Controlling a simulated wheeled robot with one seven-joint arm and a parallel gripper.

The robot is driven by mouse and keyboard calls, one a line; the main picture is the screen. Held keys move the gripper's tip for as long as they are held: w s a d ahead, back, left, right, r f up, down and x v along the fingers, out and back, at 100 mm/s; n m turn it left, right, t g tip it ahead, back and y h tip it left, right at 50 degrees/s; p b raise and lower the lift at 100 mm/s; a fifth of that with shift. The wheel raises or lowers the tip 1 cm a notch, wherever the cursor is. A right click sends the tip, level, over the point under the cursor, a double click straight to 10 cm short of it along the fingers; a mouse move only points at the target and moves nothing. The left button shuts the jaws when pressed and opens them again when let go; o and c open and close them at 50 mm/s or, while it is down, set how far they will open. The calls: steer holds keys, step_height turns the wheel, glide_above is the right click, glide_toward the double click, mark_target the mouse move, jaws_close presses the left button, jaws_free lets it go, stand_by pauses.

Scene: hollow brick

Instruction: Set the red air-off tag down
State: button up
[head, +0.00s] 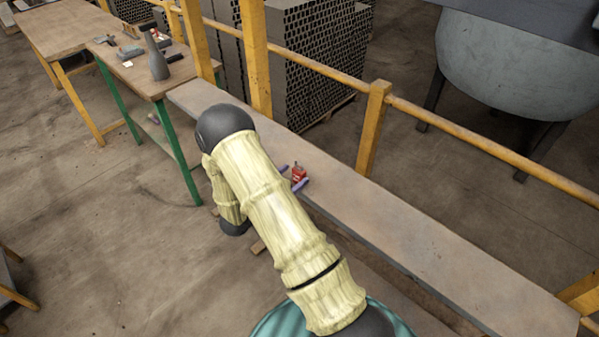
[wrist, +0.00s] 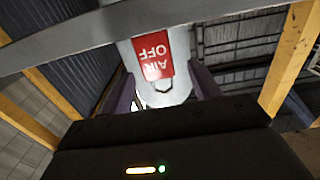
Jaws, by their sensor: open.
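The red air-off tag (head: 299,174) shows between my gripper's fingers at the near edge of the long ledge (head: 385,222). In the wrist view the tag (wrist: 153,53) is upside down, with white "AIR OFF" lettering and a pale loop below it. My gripper (head: 294,177) has purple fingers, spread apart on either side of the tag. In the wrist view the gripper (wrist: 165,88) is open, and gaps show between the fingers and the tag. I cannot tell whether the tag's lower end touches the ledge.
Yellow railing (head: 370,125) runs along the ledge's far side. A workbench (head: 150,75) with a grey bottle (head: 157,58) and small items stands at upper left. Stacked hollow bricks (head: 315,55) and a grey vessel (head: 520,65) stand behind the railing. The ledge's right stretch is clear.

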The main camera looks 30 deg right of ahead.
mark_target(296, 173)
steer(key=shift+d, duration=0.1)
steer(key=p+x, duration=0.2)
steer(key=x, duration=0.2)
steer(key=shift+d+r+p, duration=0.1)
steer(key=shift+p, duration=0.2)
steer(key=shift+w+d, duration=0.2)
steer(key=shift+d, duration=0.2)
steer(key=shift+s, duration=0.25)
steer(key=shift+w, duration=0.1)
steer(key=shift+c, duration=0.4)
steer(key=c, duration=1.1)
steer(key=shift+o, duration=0.2)
